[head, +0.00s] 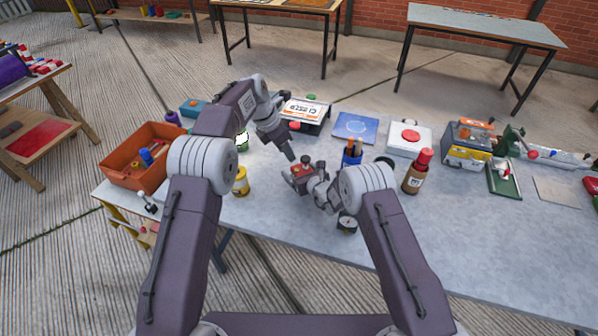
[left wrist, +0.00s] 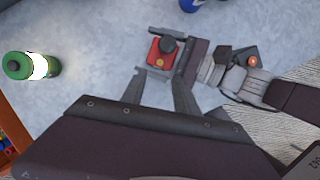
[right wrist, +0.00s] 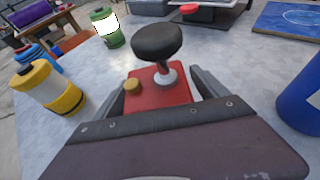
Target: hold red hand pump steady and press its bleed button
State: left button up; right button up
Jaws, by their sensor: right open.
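The red hand pump (head: 303,172) stands on the grey table between the two arms. In the right wrist view the pump (right wrist: 160,92) has a black knob (right wrist: 158,41) on a pale stem and a small yellow bleed button (right wrist: 132,85). My right gripper (right wrist: 163,80) is open, with one finger on each side of the red body; contact cannot be made out. My left gripper (left wrist: 160,77) points down over the pump from above, its fingers apart and empty. In the left wrist view the pump (left wrist: 157,58) lies just beyond those fingertips.
A yellow canister (head: 241,182) and a green canister (left wrist: 32,66) stand left of the pump. A blue pen cup (head: 352,158) and a brown bottle (head: 416,175) stand to the right. An orange crate (head: 135,172) is at the left end. The front of the table is mostly clear.

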grip_shut()
pick_arm(q)
grip_shut()
pick_arm(e)
jog(key=shift+w, duration=0.1)
dwell(1.7)
